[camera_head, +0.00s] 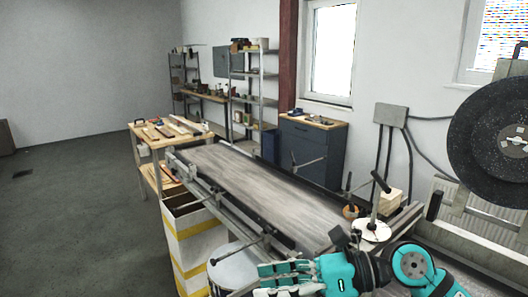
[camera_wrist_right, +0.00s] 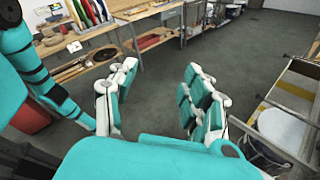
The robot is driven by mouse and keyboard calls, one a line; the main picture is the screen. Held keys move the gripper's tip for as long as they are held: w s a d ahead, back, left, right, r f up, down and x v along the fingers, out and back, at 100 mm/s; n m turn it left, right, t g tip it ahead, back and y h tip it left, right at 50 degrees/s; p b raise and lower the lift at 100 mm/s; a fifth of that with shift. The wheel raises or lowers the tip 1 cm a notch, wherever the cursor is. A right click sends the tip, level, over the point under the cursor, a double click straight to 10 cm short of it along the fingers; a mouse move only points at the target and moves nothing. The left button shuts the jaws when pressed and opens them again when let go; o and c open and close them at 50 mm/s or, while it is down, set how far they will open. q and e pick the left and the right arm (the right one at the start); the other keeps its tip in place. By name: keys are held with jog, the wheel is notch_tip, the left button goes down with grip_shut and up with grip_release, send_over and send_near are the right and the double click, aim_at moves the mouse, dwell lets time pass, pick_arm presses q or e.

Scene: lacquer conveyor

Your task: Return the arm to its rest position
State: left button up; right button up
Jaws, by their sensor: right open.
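My right gripper (camera_head: 263,281) is at the bottom edge of the head view, with teal fingers pointing left, near the front end of the conveyor (camera_head: 255,184). In the right wrist view the same gripper (camera_wrist_right: 160,78) has its two fingers spread apart. Nothing is between them; only the grey floor shows behind. My teal arm links show at the lower right of the head view. My left gripper is in neither view.
A yellow-and-white striped bin (camera_head: 190,236) and a white bucket (camera_head: 236,270) stand left of the conveyor. A wooden workbench (camera_head: 160,141) stands further back. A large dark disc (camera_head: 490,150) is at the right. Open floor (camera_head: 70,215) lies left.

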notch_tip(320, 180, up, 6)
jog(key=m+t+y, duration=0.4)
jog(key=m+y, duration=0.2)
jog(key=w+d+m+t+h, duration=0.3)
jog(key=w+d+m+t, duration=0.1)
jog(key=m+t, duration=0.8)
jog(key=w+d+f+m+h, duration=0.2)
jog(key=d+f+m+h, duration=1.1)
jog(key=f+m+h, duration=0.65)
jog(key=s+d+f+m+g, duration=0.3)
jog(key=s+f+m+g, duration=0.35)
jog(key=s+f, duration=0.4)
jog(key=s+f+m+g+y, duration=0.1)
jog(key=s+f+m+g, duration=0.2)
jog(key=s, duration=0.4)
jog(key=s+f+g, duration=0.4)
jog(key=s+f, duration=0.1)
jog(key=s, duration=0.2)
notch_tip(320, 180, down, 27)
jog(key=s, duration=0.1)
jog(key=s+d+f+g, duration=0.2)
jog(key=s+f, duration=1.3)
jog(key=s, duration=0.1)
jog(key=shift+s, duration=0.25)
